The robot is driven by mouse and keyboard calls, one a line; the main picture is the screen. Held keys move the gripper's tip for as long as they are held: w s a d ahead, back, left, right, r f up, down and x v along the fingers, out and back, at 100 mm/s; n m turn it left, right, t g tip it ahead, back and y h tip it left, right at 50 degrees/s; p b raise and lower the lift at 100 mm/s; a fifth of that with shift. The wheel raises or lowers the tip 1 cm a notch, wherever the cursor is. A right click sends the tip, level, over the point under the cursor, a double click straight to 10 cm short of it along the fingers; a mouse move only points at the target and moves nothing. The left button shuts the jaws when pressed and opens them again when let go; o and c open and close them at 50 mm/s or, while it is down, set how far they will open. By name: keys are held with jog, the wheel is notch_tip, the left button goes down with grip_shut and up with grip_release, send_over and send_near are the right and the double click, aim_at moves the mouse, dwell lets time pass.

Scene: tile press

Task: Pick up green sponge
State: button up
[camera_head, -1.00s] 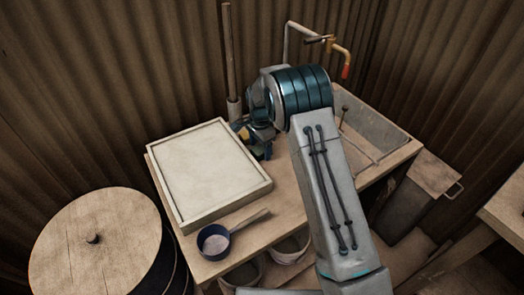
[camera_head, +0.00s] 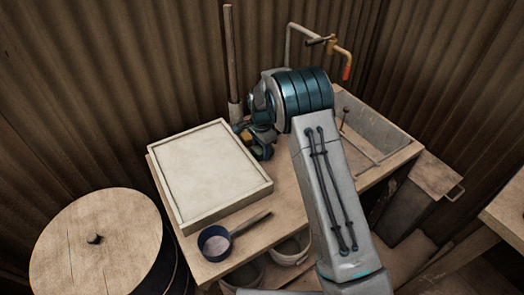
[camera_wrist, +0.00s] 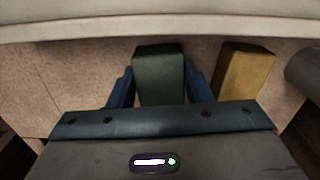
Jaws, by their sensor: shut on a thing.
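The green sponge (camera_wrist: 160,76) is a dark green block in the wrist view, between the two blue fingers of my gripper (camera_wrist: 160,92). The fingers are shut on its left and right sides. In the head view my gripper (camera_head: 262,147) shows only in part, at the right edge of the framed board, and my arm hides much of it. I cannot make out the sponge in the head view. How high the sponge is above the table is not clear.
A yellow sponge (camera_wrist: 246,72) lies just right of the green one. A pale framed board (camera_head: 212,168) covers the table's left part. A dark blue pan (camera_head: 215,243) lies at the front. A sink (camera_head: 365,130) with a tap (camera_head: 343,58) is at the right. A wooden-lidded barrel (camera_head: 97,245) stands left.

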notch_tip(320, 180, up, 3)
jog(key=shift+f, duration=0.1)
jog(key=s+d+r+b, duration=0.1)
jog(key=s+d+r, duration=0.6)
jog(key=s+d, duration=0.1)
jog(key=shift+d+r+b, duration=0.15)
jog(key=shift+d+b, duration=0.15)
jog(key=shift+b, duration=0.05)
jog(key=shift+o, duration=0.5)
